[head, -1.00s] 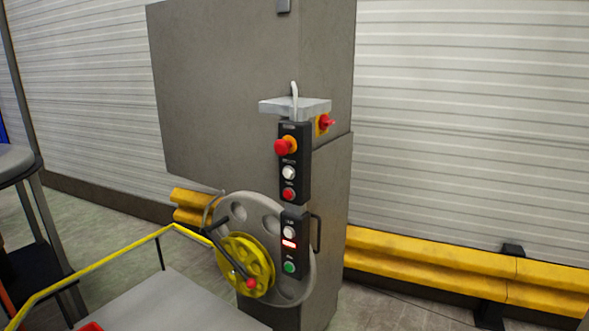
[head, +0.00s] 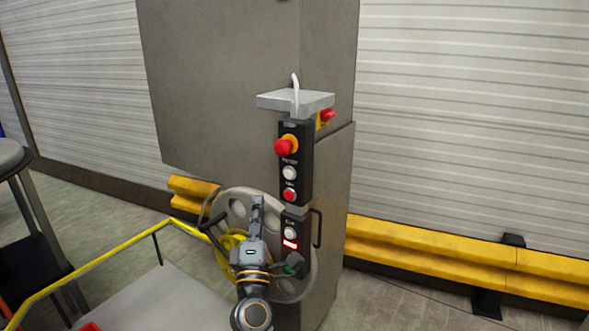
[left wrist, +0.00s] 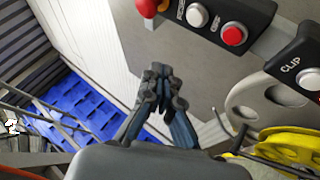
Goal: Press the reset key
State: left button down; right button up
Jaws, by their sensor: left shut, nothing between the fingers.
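An upper dark key panel (head: 305,165) on the grey machine carries a red stop knob (head: 287,145), a white key (head: 289,173) and a red key (head: 289,195). The white key (left wrist: 197,15) and red key (left wrist: 233,35) also show in the left wrist view. A lower panel (head: 304,222) carries another white key (head: 291,233), marked CLIP in the wrist view, a lit red display (head: 290,245) and a green key, partly hidden. I cannot read which is the reset key. My left gripper (head: 257,203) is shut and empty, left of the lower panel, apart from the keys in the wrist view (left wrist: 160,78).
A grey wheel (head: 237,208) with a yellow reel (left wrist: 292,143) and crank stands behind my left gripper. A grey shelf (head: 295,101) juts out above the upper panel. A yellow rail (head: 110,255) runs at the left and a yellow barrier (head: 440,257) at the right.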

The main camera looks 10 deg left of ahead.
aim_at(289, 174)
pick_arm(q)
jog(key=shift+s+a+r+n+y, duration=0.15)
jog(key=shift+r+n+y, duration=0.25)
jog(key=shift+r, duration=0.65)
jog(key=shift+w+d+b, duration=0.5)
jog(key=shift+w+b, duration=0.15)
jog(key=shift+w, duration=0.75)
jog(key=shift+w+d+b, duration=0.55)
jog(key=shift+w+b, duration=0.15)
jog(key=shift+w, duration=0.65)
jog(key=shift+w+d+b, duration=0.5)
jog(key=shift+w+b, duration=0.15)
jog(key=shift+w, duration=0.75)
jog(key=shift+w, duration=0.1)
jog(key=shift+w+d, duration=0.1)
jog(key=shift+w, duration=0.2)
